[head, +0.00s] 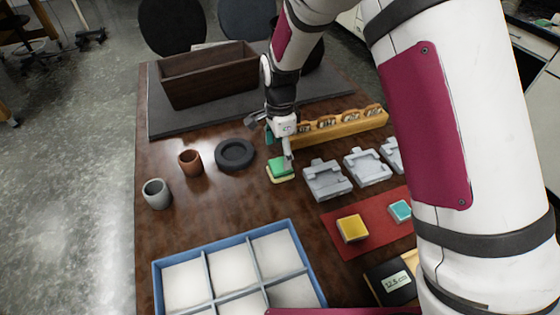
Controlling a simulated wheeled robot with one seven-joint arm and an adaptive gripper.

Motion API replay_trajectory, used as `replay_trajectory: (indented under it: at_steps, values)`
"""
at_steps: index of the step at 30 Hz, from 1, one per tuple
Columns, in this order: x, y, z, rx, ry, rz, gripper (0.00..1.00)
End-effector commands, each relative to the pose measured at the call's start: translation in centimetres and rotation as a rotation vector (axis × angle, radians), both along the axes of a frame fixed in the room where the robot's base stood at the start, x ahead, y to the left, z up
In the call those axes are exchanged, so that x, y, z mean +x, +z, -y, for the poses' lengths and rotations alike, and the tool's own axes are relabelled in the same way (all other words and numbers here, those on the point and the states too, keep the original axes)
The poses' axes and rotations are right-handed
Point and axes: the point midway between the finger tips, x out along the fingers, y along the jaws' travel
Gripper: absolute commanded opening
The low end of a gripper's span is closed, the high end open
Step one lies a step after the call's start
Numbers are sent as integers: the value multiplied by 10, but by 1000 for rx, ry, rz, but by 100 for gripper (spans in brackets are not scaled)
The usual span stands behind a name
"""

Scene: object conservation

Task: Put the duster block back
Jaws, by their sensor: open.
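A small green block with a pale yellow base (281,170), which looks like the duster block, lies on the dark wooden table (225,200). My gripper (272,143) is just above and behind it, pointing down, with its fingers spread. One finger comes down close over the block's right rear part and hides a little of it. I cannot tell whether they touch. Nothing clear is held between the fingers.
Grey fixtures (327,180) stand right of the block, and a wooden rack (345,124) behind. A black ring (235,154) and two cups (157,194) are left. A blue-rimmed tray (205,255), red mat (345,213) and scale (391,284) are in front. A wooden box (210,75) is behind.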

Motion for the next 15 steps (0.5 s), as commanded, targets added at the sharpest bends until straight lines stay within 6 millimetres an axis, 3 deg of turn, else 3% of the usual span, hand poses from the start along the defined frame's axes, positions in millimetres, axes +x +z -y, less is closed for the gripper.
replay_trajectory:
  at_steps: [6, 15]
  values:
    - [0, 39, -1, 1, 2, 3, 76]
    - [0, 54, 0, 0, 1, 0, 76]
